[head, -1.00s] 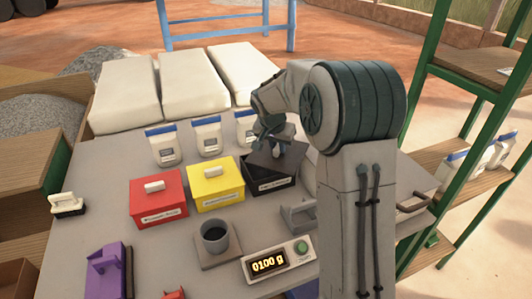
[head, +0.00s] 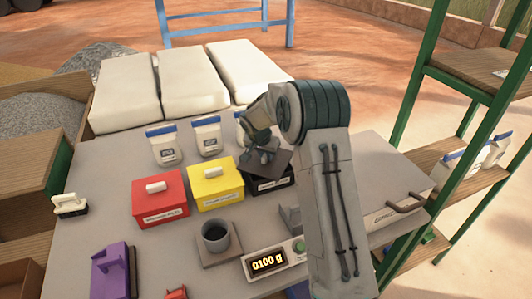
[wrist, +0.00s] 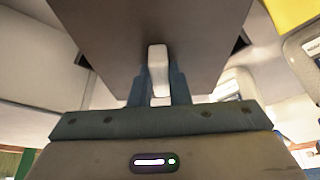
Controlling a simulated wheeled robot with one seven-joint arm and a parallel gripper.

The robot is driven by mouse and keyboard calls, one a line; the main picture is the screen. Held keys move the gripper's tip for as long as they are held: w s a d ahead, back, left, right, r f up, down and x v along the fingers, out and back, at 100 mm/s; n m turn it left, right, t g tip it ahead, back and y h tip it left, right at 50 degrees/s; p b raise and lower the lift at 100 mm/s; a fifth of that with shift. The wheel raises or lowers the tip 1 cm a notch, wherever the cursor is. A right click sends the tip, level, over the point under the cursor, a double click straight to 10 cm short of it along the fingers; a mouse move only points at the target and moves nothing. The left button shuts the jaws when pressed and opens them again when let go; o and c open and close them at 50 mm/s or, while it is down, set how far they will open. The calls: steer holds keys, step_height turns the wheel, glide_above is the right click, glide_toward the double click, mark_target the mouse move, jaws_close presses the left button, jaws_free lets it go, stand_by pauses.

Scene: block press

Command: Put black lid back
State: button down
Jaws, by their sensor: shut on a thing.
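The black lid (head: 270,163) is held tilted over the black box (head: 273,187), covering most of its top in the head view; the box's front with its label shows below it. I cannot tell whether lid and box touch. My gripper (head: 262,146) is shut on the lid's pale handle, which shows between the fingers in the wrist view (wrist: 158,66). The lid's dark plate (wrist: 150,28) fills the upper middle of that view. The inside of the black box is hidden.
A yellow lidded box (head: 216,185) and a red lidded box (head: 160,200) stand left of the black box. White bags (head: 207,138) stand behind. A cup (head: 216,236) and a scale display (head: 268,261) are in front.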

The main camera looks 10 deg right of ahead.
steer(key=shift+f, duration=0.1)
steer(key=c, duration=1.4)
jaws_free()
steer(key=shift+o, duration=0.2)
steer(key=shift+r, duration=0.25)
steer(key=b+v, duration=0.2)
steer(key=v, duration=1)
steer(key=s+d+r+n, duration=0.1)
steer(key=s+r+n, duration=0.15)
steer(key=s, duration=0.65)
steer(key=s+d+r+n, duration=0.1)
steer(key=s+r, duration=0.2)
steer(key=s, duration=0.6)
steer(key=s+f+n+y, duration=0.2)
steer(key=s+n, duration=0.1)
steer(key=s, duration=1.6)
steer(key=shift+d+f+g, duration=0.3)
steer(key=shift+d, duration=0.15)
